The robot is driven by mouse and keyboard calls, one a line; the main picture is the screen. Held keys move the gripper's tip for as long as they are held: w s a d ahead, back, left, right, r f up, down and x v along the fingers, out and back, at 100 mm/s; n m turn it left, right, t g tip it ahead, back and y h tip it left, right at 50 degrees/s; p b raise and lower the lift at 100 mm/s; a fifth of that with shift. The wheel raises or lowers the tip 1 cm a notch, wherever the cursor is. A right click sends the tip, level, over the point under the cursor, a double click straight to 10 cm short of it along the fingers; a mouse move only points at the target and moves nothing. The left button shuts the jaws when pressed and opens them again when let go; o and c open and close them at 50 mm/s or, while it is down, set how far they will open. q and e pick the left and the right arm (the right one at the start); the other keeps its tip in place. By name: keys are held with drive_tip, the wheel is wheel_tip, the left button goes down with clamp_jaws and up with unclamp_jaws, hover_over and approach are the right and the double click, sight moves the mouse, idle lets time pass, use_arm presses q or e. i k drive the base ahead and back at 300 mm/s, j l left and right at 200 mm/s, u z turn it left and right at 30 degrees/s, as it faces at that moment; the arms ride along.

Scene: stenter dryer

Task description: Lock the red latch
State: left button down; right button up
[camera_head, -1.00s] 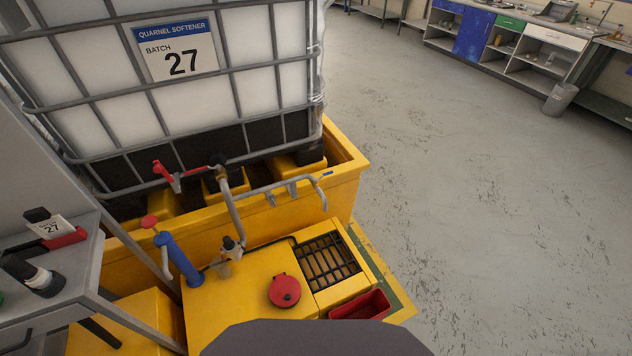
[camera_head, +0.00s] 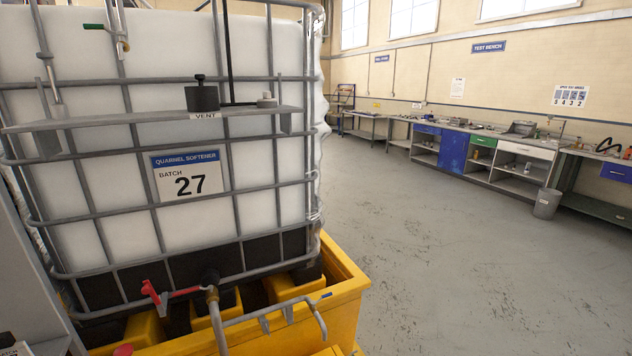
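A red latch-like lever (camera_head: 155,297) sits low on the front of the caged white tank (camera_head: 100,190), beside the dark outlet valve (camera_head: 211,279). I cannot tell from this view whether the lever is locked. Another red part (camera_head: 123,350) shows at the bottom edge, mostly cut off. Neither of my grippers is in view.
A yellow bund (camera_head: 345,300) surrounds the tank base, with a bent grey pipe (camera_head: 270,312) across its front. A shelf marked VENT (camera_head: 150,120) crosses the tank. Benches (camera_head: 480,155) and a bin (camera_head: 547,203) stand right. The floor (camera_head: 440,270) between is clear.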

sight(147, 288)
drive_tip(key=u, duration=1.25)
drive_tip(key=k+z, duration=0.15)
drive_tip(key=i+l, duration=0.05)
